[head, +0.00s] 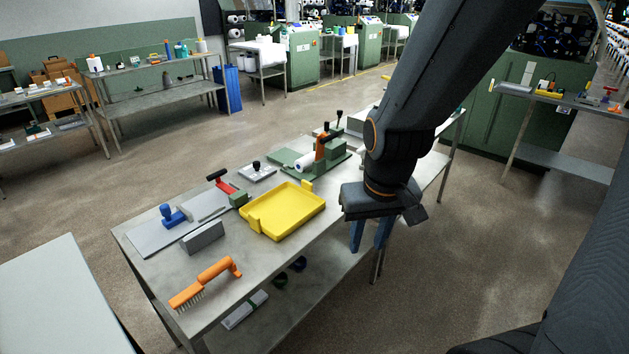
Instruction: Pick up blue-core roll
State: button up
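I cannot make out for certain a roll with a blue core. A small white roll (303,165) lies at the green fixture with an orange handle (318,152), towards the back of the workbench (262,262); its core colour is too small to tell. On the bench's lower shelf are a small dark blue round thing (298,264) and a dark green one (281,280), partly shaded. My gripper (368,247) points down at the bench's right front edge, in front of it in the picture. Its two blue fingers are apart, with nothing seen between them. My arm hides part of the bench behind.
A yellow tray (283,211) sits mid-bench. An orange brush (205,283), a grey block (203,237), a blue-handled tool (172,216) and a red-handled tool (222,182) lie to its left. Other tables (165,90) and green machines (304,60) stand behind. Floor between is clear.

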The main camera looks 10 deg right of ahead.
aim_at(301, 164)
jog(key=z, duration=0.85)
jog(key=i, duration=1.5)
jog(key=u, duration=1.05)
jog(key=i, duration=0.45)
jog(key=u, duration=0.45)
